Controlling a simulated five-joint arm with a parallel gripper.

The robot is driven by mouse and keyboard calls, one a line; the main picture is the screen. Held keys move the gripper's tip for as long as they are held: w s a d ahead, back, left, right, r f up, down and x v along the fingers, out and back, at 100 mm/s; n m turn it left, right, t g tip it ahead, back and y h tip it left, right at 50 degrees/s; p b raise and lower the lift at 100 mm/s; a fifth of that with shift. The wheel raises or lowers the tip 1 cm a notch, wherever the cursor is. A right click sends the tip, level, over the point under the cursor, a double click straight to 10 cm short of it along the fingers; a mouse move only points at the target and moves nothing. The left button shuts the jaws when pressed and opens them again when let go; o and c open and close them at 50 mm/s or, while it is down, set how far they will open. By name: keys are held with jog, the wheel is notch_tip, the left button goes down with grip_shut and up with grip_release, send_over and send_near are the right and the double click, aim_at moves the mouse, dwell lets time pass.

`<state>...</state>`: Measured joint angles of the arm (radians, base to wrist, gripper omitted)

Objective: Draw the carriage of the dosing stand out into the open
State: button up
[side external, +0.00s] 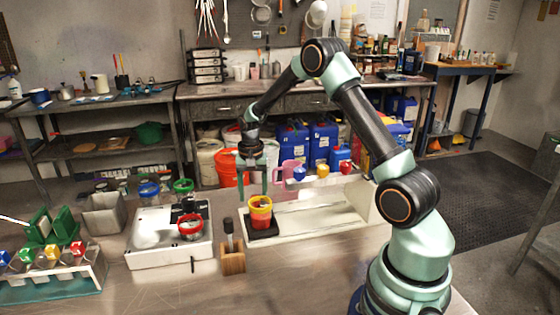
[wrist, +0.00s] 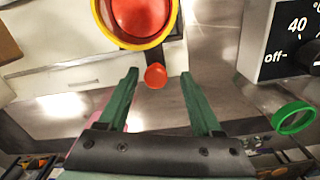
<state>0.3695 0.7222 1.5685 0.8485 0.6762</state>
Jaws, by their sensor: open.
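The dosing stand (side external: 318,222) is a white frame with blue, yellow and red taps on its bar. Its dark carriage (side external: 262,236) sits at the left end of the base and carries a yellow-rimmed bucket (side external: 260,203) with red contents. In the wrist view the bucket's rim (wrist: 173,25) is at the top, and a dark bar leads from it to a red knob (wrist: 155,76). My gripper (side external: 253,190) is open, fingers down, just behind the bucket. In the wrist view the knob shows between its green fingertips; I cannot tell whether they are at its height. Nothing is gripped.
A white apparatus (side external: 145,250) with a red ring stands left of the stand; its dark dial box (wrist: 283,45) shows at right in the wrist view.

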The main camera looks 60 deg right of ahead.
notch_tip(320, 180, up, 12)
dwell(0.5)
jog(key=s+a+r+n+t, duration=0.3)
jog(key=s+a+r+n, duration=0.3)
jog(key=a+r, duration=0.3)
jog(key=s+a+n+t, duration=0.2)
jog(key=s+a+n, duration=0.4)
jog(key=s+a, duration=0.2)
jog(key=shift+s+f+t, duration=0.3)
jog(key=shift+s+f, duration=0.05)
jog(key=shift+s, duration=0.4)
